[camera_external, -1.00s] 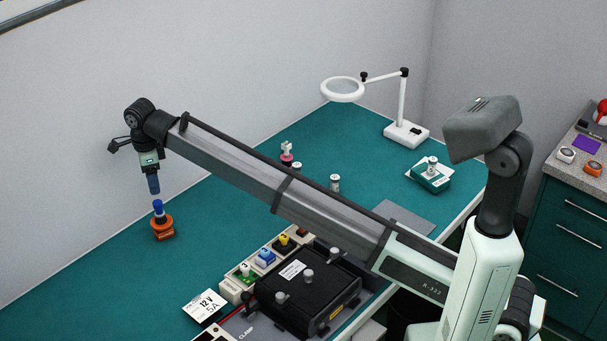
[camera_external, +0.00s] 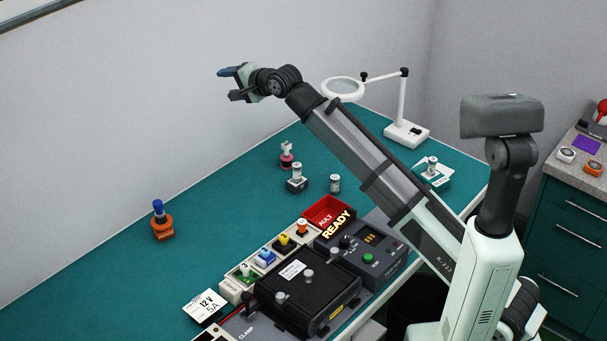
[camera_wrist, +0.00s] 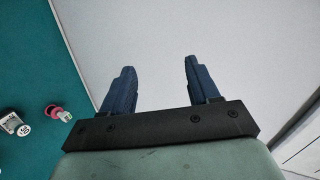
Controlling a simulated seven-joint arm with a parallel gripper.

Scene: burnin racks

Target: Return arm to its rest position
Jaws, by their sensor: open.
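My gripper (camera_external: 229,84) is raised high above the table at the upper middle of the external view, its fingers pointing left. In the wrist view its two blue fingers (camera_wrist: 158,85) stand apart with nothing between them, against the grey wall. The orange holder (camera_external: 162,227) with a blue-topped piece (camera_external: 158,208) stands on the table at the left, well away from my gripper.
The teal table (camera_external: 100,275) holds a black clamp box (camera_external: 305,290), a red READY/fault box (camera_external: 328,211), several coloured pieces in a row, a white magnifier lamp (camera_external: 405,132) and small posts, one pink-based (camera_external: 287,160). The wall (camera_external: 120,90) is behind. The table's left part is mostly clear.

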